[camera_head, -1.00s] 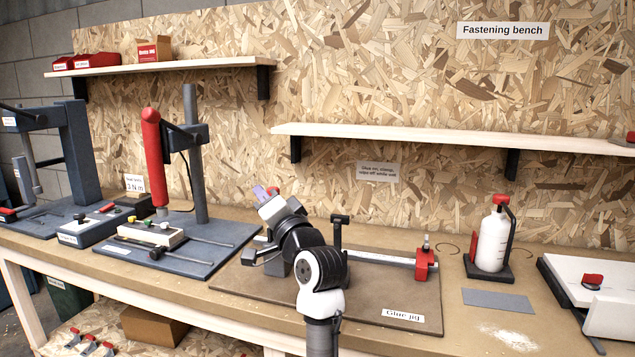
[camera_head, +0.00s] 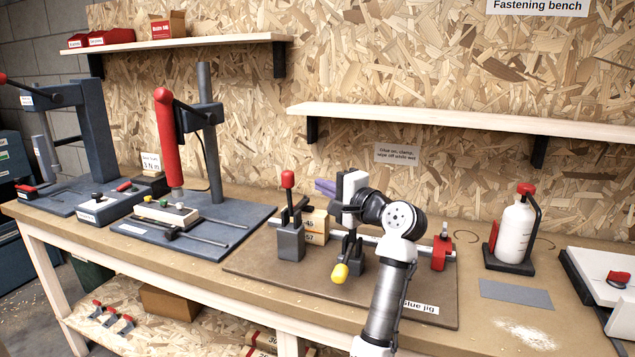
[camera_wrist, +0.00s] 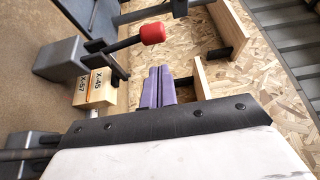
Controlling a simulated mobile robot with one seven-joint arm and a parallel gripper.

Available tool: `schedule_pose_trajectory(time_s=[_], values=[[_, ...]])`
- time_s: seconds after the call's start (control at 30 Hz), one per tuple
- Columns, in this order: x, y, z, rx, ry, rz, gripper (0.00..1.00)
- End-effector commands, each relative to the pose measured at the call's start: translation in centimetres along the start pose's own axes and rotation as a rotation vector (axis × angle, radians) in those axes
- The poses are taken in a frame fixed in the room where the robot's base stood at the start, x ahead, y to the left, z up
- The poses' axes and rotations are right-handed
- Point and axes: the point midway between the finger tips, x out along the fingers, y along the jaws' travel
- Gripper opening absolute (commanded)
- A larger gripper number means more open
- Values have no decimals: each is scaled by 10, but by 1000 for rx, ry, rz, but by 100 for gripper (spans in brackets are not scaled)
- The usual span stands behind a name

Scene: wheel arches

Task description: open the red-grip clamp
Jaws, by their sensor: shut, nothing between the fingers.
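The red-grip clamp (camera_head: 291,240) stands on the glue jig as a grey block with black linkage. Its red grip (camera_head: 288,180) points up. In the wrist view the red grip (camera_wrist: 152,33) lies beyond my fingertips, apart from them. My gripper (camera_head: 318,186) has purple fingers, shut together and empty, just right of the red grip at about its height. The fingers also show in the wrist view (camera_wrist: 158,72). Labelled wooden blocks (camera_head: 315,226) sit beside the clamp. A second clamp with a yellow grip (camera_head: 340,272) is partly hidden by my arm; its grip points low toward the front.
A rail with a red end stop (camera_head: 441,252) runs along the jig board (camera_head: 262,265). A white bottle (camera_head: 514,235) stands to the right. A press with a red handle (camera_head: 167,140) stands left. A shelf (camera_head: 420,122) hangs behind my gripper.

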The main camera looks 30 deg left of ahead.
Motion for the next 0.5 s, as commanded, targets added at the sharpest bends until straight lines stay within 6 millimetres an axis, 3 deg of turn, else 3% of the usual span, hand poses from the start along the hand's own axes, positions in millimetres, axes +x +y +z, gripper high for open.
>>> schedule_pose_trajectory(time_s=[0.3,0.5], values=[[59,-3,1,0,-3,1,0],[80,-1,1,-1,-1,2,0]])
